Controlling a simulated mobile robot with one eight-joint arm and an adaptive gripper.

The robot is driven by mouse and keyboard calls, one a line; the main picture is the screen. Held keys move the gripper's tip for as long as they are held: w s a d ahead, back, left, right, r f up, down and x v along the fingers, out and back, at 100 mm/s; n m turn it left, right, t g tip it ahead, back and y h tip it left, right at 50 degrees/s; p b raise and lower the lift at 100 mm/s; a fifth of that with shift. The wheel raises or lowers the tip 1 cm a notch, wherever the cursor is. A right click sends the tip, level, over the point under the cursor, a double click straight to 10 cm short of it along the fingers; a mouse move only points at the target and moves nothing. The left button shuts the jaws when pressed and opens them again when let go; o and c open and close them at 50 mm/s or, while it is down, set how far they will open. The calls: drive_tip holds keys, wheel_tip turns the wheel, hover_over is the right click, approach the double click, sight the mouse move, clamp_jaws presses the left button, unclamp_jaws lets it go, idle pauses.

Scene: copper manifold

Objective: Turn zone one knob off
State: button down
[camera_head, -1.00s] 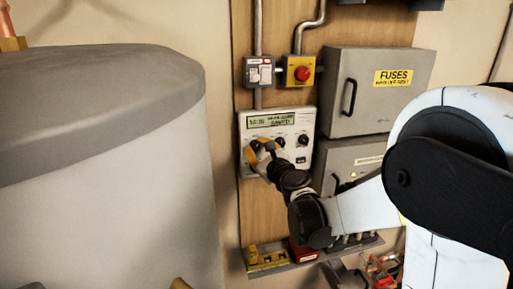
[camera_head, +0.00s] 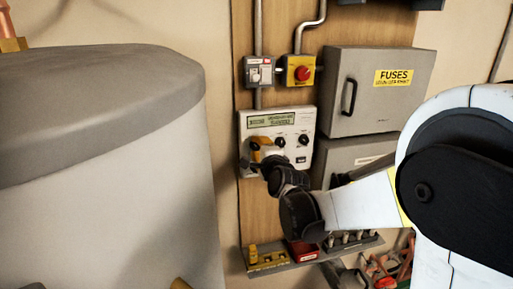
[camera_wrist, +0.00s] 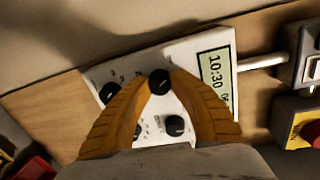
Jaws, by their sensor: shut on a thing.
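The white control panel (camera_head: 309,122) hangs on the wooden board, with a green display (camera_head: 270,120) at its top. My gripper (camera_head: 257,150) is at the panel's left side, below the display. In the wrist view its two orange fingers (camera_wrist: 160,84) are shut on a black round knob (camera_wrist: 160,78), the one at the upper left of the panel. A second black knob (camera_wrist: 174,125) is beside it, and another knob (camera_wrist: 107,92) is lower on the panel. The labels by the knobs are too small to read.
Above the panel are a grey switch box (camera_head: 258,71) and a yellow box with a red button (camera_head: 302,72). A grey fuse cabinet (camera_head: 375,90) stands to the right. A large tank (camera_head: 110,190) fills the left. A shelf (camera_head: 298,263) with tools is below.

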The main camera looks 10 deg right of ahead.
drive_tip(key=shift+r+n+h, duration=0.1)
drive_tip(key=shift+n+h, duration=0.2)
drive_tip(key=shift+n, duration=1)
drive_tip(key=c, duration=1.1)
unclamp_jaws()
drive_tip(key=s, duration=0.4)
drive_tip(key=s+r, duration=0.1)
drive_tip(key=s, duration=0.7)
drive_tip(key=shift+r, duration=0.25)
